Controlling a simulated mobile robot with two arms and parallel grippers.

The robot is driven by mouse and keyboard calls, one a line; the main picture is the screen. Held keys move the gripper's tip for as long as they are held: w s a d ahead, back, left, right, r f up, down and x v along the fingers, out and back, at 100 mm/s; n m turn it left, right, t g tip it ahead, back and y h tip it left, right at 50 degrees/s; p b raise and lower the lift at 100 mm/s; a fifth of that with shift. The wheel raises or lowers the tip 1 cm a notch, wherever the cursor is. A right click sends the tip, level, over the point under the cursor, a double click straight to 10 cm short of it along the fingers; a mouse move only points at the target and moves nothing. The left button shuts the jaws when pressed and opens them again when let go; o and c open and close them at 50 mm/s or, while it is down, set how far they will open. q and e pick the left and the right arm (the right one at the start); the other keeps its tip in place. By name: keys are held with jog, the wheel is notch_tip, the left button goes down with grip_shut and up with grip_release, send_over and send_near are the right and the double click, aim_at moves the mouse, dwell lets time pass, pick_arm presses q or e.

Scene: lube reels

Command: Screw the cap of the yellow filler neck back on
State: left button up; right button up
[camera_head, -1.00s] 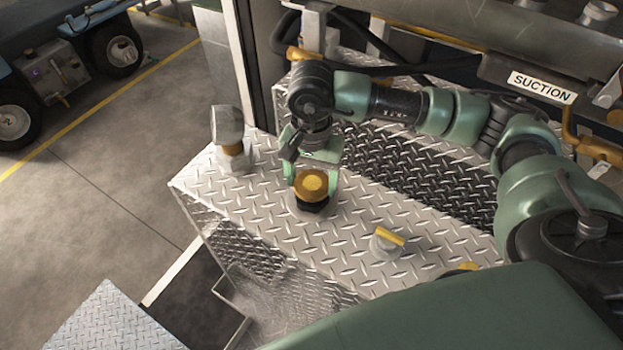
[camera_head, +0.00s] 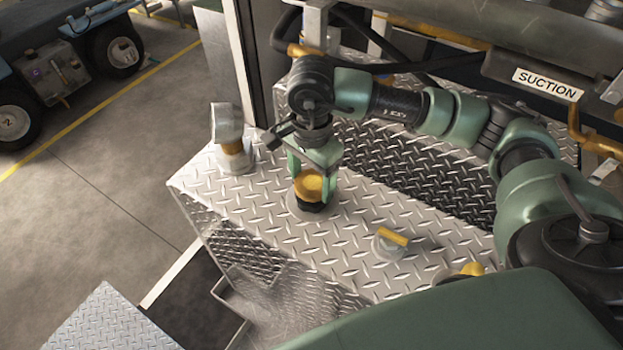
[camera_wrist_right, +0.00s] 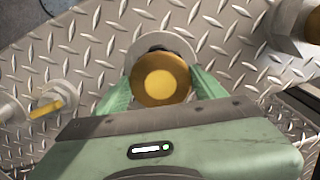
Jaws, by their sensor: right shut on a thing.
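The yellow cap (camera_head: 309,185) sits on the black filler neck (camera_head: 311,206) on the diamond-plate deck. My right gripper (camera_head: 313,180) reaches down over it with one finger on each side, shut on the cap. In the right wrist view the cap (camera_wrist_right: 160,78) shows as a round amber disc between the green fingers of the right gripper (camera_wrist_right: 160,85). A dark part of the neck and a pale round base show behind it. Whether the threads are engaged is hidden. My left gripper is not in view.
A metal fitting with a tan band (camera_head: 232,140) stands at the deck's left end. A small fitting with a yellow handle (camera_head: 391,240) is to the right of the cap. A pipe marked SUCTION (camera_head: 547,84) runs along the back. The deck's front edge drops to the floor.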

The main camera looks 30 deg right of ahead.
jog(key=shift+m+b, duration=0.3)
jog(key=shift+m, duration=0.6)
jog(key=m, duration=0.3)
jog(key=shift+w, duration=0.15)
jog(key=shift+m+b, duration=0.45)
jog(key=shift+m, duration=0.75)
jog(key=m, duration=0.3)
jog(key=m, duration=0.3)
jog(key=shift+w+m, duration=0.1)
jog(key=shift+m, duration=0.3)
jog(key=shift+d+m, duration=0.1)
jog(key=shift+m, duration=0.6)
